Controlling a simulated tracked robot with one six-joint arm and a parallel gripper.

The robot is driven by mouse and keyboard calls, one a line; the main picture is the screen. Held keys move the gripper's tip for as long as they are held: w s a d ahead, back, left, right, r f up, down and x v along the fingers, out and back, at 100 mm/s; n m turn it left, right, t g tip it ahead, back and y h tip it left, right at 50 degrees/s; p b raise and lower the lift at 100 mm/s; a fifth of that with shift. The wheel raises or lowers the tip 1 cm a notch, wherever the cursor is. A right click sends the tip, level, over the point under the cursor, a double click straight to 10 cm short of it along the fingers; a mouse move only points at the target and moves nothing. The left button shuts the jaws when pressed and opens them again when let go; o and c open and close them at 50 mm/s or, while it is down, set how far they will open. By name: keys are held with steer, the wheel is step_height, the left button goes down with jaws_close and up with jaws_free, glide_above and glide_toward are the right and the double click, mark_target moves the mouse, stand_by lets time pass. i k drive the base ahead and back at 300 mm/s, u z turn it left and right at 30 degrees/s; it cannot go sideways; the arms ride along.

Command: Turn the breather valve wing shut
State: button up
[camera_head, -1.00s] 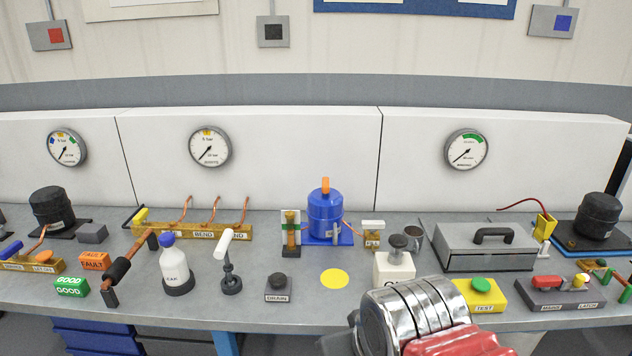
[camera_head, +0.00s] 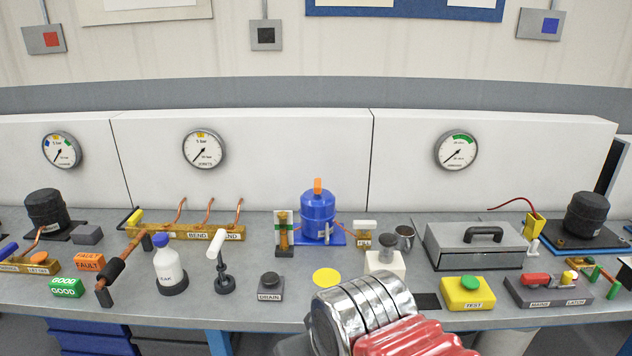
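An orange wing (camera_head: 318,186) stands upright on top of a blue tank (camera_head: 318,215) at the middle of the bench; I take it to be the breather valve wing. The tank sits on a blue base plate with a thin copper pipe on its right side. Chrome and red parts of my own arm show at the bottom, in front of the bench edge and well short of the tank. My gripper's fingers do not show, so I cannot see whether they are open or shut. Nothing of mine touches the wing.
A brass block with a green band (camera_head: 284,232) stands left of the tank, a FILL block (camera_head: 361,239) right. A yellow disc (camera_head: 326,278) marks clear bench before the tank.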

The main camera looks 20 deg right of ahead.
mark_target(317, 188)
steer(key=z, duration=0.05)
steer(key=i, duration=1)
steer(key=u, duration=0.05)
